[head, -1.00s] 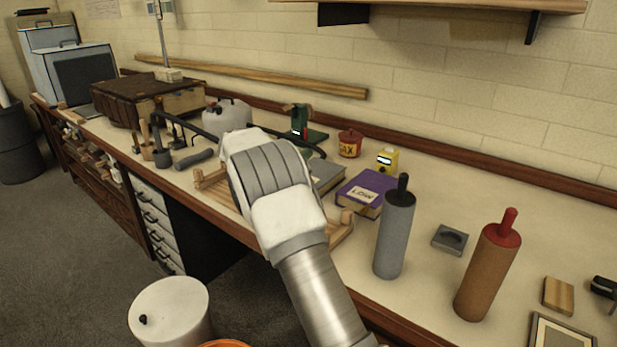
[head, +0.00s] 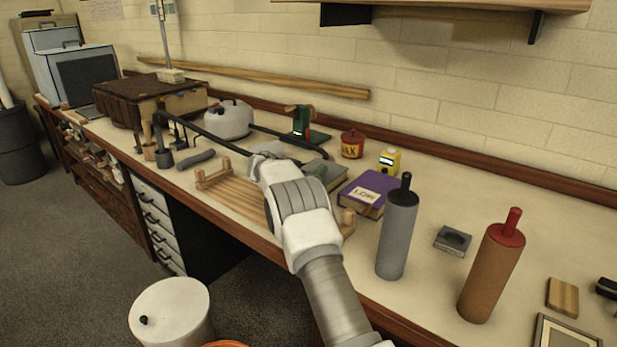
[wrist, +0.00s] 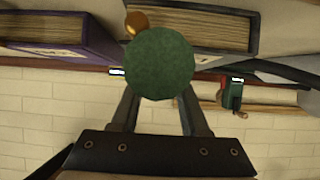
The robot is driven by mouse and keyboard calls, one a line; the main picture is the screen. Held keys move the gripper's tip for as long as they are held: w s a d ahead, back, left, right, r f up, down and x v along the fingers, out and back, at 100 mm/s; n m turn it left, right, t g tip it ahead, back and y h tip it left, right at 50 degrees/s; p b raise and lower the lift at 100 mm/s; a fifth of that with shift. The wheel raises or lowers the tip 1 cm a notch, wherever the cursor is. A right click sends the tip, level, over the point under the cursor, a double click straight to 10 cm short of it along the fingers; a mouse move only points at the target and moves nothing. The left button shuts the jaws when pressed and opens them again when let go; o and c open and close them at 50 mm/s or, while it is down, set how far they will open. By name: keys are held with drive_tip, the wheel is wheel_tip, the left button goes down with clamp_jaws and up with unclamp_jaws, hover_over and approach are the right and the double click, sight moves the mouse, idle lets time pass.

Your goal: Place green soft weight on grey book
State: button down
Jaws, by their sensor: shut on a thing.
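My gripper (wrist: 160,90) is shut on the green soft weight (wrist: 160,62), a round dark green thing between the fingertips in the wrist view. The grey book (head: 326,172) lies flat on the bench in the head view, left of the purple book, partly behind my arm. In the wrist view the grey book (wrist: 205,30) shows its page edge at the top, partly covered by the weight. I cannot tell whether the weight touches the book. My arm hides the fingers and the weight in the head view.
The purple book (head: 365,192) lies right beside the grey one. A wooden rack (head: 237,198) is left of my arm. A grey roller (head: 397,235) stands at the front right. A wax tin (head: 352,145), yellow box (head: 389,160) and green device (head: 303,125) stand behind.

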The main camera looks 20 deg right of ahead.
drive_tip(key=shift+f+b, duration=0.1)
drive_tip(key=shift+b, duration=0.2)
drive_tip(key=shift+c, duration=2)
unclamp_jaws()
